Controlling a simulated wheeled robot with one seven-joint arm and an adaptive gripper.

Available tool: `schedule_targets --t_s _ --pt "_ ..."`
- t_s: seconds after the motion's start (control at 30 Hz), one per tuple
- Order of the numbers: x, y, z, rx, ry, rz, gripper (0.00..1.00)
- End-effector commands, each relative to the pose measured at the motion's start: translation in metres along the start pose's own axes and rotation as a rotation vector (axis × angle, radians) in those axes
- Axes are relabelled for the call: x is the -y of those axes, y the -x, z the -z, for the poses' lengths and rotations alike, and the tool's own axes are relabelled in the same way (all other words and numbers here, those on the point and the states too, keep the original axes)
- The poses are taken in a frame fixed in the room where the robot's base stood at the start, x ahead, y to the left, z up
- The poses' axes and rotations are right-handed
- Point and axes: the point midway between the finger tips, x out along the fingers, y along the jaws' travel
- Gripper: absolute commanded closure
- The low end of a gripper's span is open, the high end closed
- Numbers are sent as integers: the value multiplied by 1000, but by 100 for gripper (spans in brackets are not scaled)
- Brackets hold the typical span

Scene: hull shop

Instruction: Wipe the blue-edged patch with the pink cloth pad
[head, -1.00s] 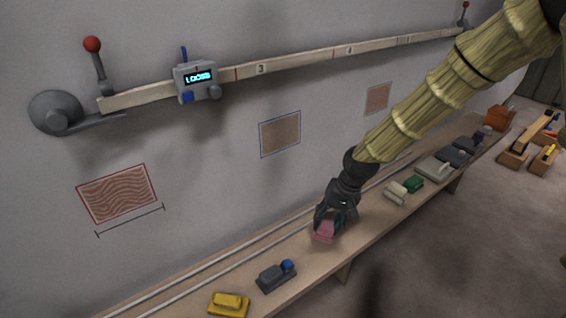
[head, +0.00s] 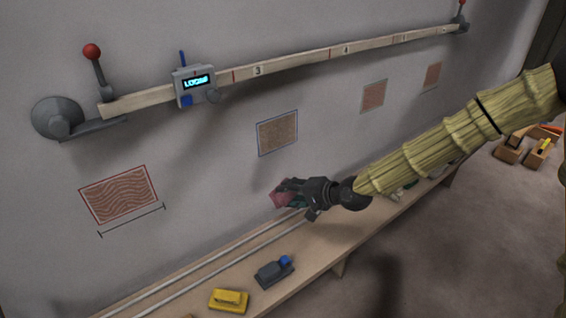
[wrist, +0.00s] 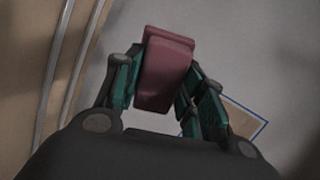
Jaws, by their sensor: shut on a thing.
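The pink cloth pad (head: 281,196) is held in my gripper (head: 288,193), above the bench and in front of the wall. In the wrist view the pad (wrist: 165,70) sits between the two green fingers, which are shut on it. The blue-edged patch (head: 277,133) is a brown square on the wall, above the pad and apart from it in the head view. In the wrist view a corner of the patch (wrist: 244,117) shows to the right, partly hidden behind a finger.
A bench (head: 310,248) with rails runs below. On it lie a yellow block tool (head: 229,300) and a grey tool with a blue knob (head: 274,271). A red-edged patch (head: 119,194) is at left. A beam (head: 300,62) with a display box (head: 195,84) crosses above.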

Motion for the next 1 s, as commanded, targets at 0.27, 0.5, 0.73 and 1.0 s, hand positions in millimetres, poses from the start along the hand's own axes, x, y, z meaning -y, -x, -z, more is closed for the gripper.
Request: schedule_targets --t_s 0.27,0.5,0.73,1.0 --pt "38 -1 -2 -132 -51 208 79" --pt "76 11 0 -245 -75 381 79" --pt "96 24 5 -303 -78 469 79" --pt "103 16 9 -309 -76 479 79"
